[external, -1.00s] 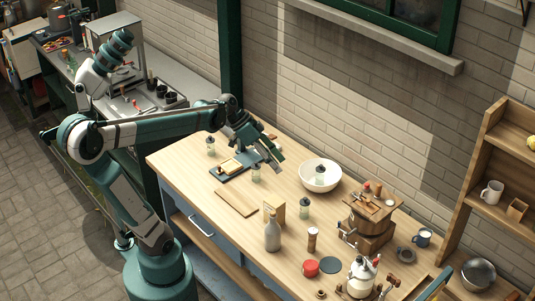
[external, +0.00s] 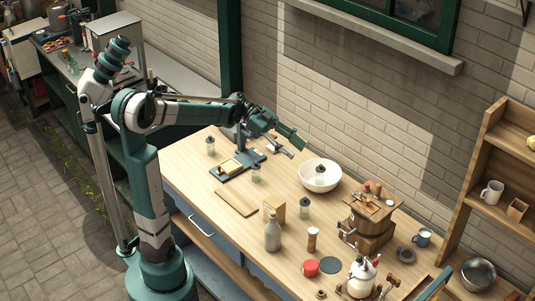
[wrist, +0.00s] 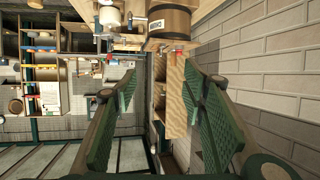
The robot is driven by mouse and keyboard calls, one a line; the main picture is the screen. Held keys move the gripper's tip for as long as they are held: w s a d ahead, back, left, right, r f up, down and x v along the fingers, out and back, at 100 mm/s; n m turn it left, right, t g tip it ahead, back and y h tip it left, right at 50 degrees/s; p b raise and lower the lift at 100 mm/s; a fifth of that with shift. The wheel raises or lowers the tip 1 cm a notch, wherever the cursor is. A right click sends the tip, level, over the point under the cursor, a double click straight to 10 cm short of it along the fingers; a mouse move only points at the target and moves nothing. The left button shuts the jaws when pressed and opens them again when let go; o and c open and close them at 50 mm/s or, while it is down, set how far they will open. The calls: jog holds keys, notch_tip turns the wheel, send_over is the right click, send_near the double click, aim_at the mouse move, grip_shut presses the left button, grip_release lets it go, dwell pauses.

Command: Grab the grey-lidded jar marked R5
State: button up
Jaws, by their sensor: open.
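Several small clear jars with dark grey lids show in the external view. One jar (external: 210,146) stands at the back left of the bench, one (external: 256,173) right of the teal-based board, one (external: 304,209) near the middle. Another jar (external: 320,172) is in the white bowl (external: 331,184). Their markings are too small to read, so I cannot tell which is R5. My gripper (external: 293,143) is open and empty, raised on the wall side of the bench, up and left of the bowl. In the wrist view its fingers (wrist: 160,88) are spread with nothing between them.
A teal-based board (external: 238,166), a wooden board (external: 236,202), a grey bottle (external: 272,232) and a wooden grinder (external: 370,220) stand on the bench. A brick wall (external: 350,105) runs close behind my gripper. A wooden shelf (external: 490,180) stands at right.

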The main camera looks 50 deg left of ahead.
send_near(305, 206)
jog(key=w+f, duration=0.2)
jog(key=f, duration=0.1)
jog(key=shift+w+d+f, duration=0.15)
jog(key=shift+w+f, duration=0.05)
jog(key=shift+f, duration=0.05)
jog(key=shift+d, duration=0.1)
jog(key=shift+b+x, duration=0.3)
jog(key=shift+x, duration=0.9)
jog(key=shift+b+x, duration=0.75)
jog(key=shift+x, duration=1.85)
jog(key=shift+s, duration=0.1)
jog(key=shift+r, duration=0.1)
jog(key=c, duration=1)
jog(key=shift+r, duration=0.1)
